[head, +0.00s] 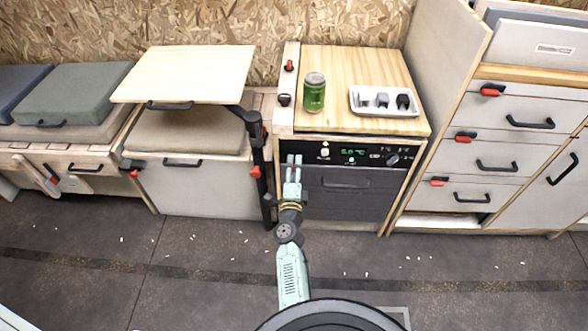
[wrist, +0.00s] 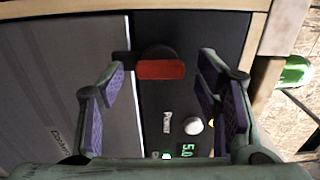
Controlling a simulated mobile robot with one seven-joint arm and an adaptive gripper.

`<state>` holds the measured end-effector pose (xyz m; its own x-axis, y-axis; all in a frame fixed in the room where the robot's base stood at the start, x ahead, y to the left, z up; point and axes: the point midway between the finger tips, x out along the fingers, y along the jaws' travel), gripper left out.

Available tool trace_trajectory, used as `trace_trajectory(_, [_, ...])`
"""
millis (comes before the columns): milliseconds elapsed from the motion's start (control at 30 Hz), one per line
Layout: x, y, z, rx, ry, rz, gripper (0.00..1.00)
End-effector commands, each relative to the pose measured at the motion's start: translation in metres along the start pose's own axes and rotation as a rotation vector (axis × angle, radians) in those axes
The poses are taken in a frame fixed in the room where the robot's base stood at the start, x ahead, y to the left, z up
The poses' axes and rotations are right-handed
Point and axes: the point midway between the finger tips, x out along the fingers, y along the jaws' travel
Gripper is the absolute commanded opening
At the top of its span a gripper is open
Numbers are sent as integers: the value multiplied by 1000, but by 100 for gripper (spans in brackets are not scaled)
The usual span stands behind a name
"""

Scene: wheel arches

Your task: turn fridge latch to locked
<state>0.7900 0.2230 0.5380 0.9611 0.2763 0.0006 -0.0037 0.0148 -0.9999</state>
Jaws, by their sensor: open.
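The fridge (head: 345,190) has a dark grey door below a black control panel with a lit green display (head: 358,152). The fridge latch (wrist: 160,69) shows in the wrist view as a red bar by a dark round base on the black panel. The bar lies across the picture, square to the seam between panel and door, its left end near that seam. My gripper (head: 293,161) is at the panel's left end in the head view, hiding the latch there. In the wrist view its open fingers (wrist: 163,72) stand either side of the latch, with visible gaps.
A round white knob (wrist: 193,125) and the display are close to the fingers in the wrist view. A green can (head: 314,92) and a white tray (head: 384,101) stand on the fridge counter. A black table post (head: 262,175) is just left of my gripper.

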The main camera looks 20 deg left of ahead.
Motion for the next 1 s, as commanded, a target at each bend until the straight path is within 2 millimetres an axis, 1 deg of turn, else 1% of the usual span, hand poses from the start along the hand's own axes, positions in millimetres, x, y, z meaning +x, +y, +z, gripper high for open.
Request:
trace_trajectory(300, [-50,1,0,0,1,3,58])
trace_trajectory(467, [-68,1,0,0,0,2,58])
trace_trajectory(600, [-72,0,0,1,0,0,58])
trace_trajectory(1000, [-72,0,0,1,0,1,58])
